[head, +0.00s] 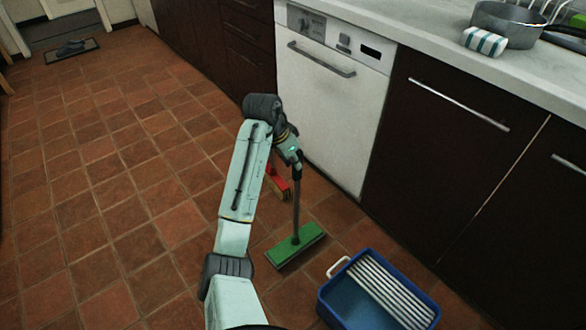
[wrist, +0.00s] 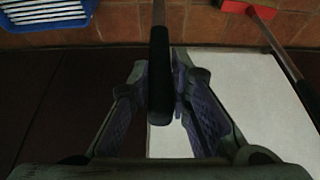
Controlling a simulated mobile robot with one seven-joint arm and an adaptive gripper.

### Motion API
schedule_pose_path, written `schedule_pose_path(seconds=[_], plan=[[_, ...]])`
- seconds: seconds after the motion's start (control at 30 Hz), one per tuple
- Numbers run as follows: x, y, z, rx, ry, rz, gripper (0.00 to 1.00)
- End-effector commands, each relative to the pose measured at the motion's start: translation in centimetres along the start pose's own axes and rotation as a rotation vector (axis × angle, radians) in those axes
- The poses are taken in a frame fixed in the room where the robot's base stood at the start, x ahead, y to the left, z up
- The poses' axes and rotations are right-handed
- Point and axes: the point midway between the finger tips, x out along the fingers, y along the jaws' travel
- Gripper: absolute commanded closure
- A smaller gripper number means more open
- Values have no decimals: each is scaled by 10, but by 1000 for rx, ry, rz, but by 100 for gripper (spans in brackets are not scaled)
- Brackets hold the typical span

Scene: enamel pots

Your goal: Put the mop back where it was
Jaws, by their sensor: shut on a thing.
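The mop has a green flat head (head: 296,246), a grey pole and a black grip. In the head view it stands nearly upright on or just above the tiles, in front of the white dishwasher; I cannot tell if the head touches the floor. My gripper (head: 293,155) is shut on the upper part of the handle. In the wrist view the black grip (wrist: 160,75) lies between the two fingers of my gripper (wrist: 163,68). The mop head is out of the wrist view.
A blue bucket (head: 332,302) with a white wringer stands right of the mop. A red broom (head: 281,187) is just behind the mop, partly hidden by my arm. Dark cabinets and the dishwasher (head: 327,115) border the right. Open tiled floor lies left.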

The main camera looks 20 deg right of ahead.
Motion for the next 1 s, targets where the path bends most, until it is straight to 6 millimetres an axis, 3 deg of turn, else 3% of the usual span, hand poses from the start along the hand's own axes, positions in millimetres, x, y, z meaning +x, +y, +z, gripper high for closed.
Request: schedule_pose_path(seconds=[0.23,0.6,0.63,0.9,1.0], plan=[[28,1,12,-2,-1,0,100],[32,1,14,0,0,-1,100],[32,1,14,-1,-1,0,80],[32,1,14,-1,-1,0,62],[32,1,14,-1,-2,0,62]])
